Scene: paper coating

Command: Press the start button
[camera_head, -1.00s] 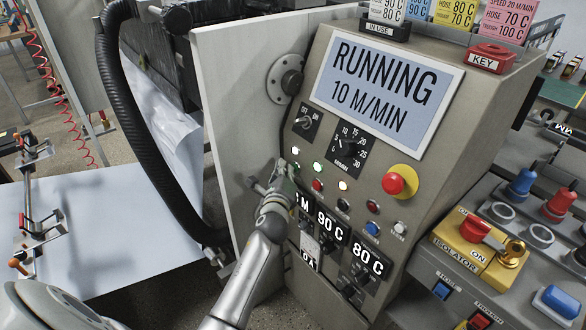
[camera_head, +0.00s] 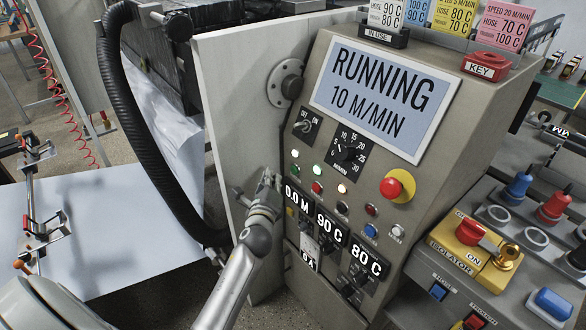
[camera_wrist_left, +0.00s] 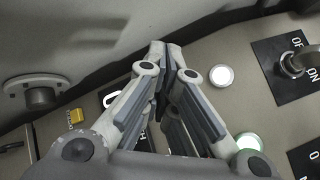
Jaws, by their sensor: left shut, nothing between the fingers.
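The green button (camera_head: 295,170), which I take as the start button, sits at the left end of the upper button row on the grey control panel (camera_head: 300,90). The display (camera_head: 382,100) above reads "RUNNING 10 M/MIN". My left gripper (camera_head: 268,178) is shut and empty, left of the green button and apart from it in the head view. In the left wrist view the closed fingers (camera_wrist_left: 170,52) point at the panel, near a lit white lamp (camera_wrist_left: 221,76) and a green-rimmed lamp (camera_wrist_left: 250,142). The green button cannot be made out there. My right gripper is not in view.
Close to the green button are a red button (camera_head: 316,187), a black button (camera_head: 342,207) and an on/off switch (camera_head: 303,126). A red emergency knob (camera_head: 392,187) stands out at right. A black hose (camera_head: 150,140) hangs left of the panel. The yellow isolator box (camera_head: 470,258) stands at right.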

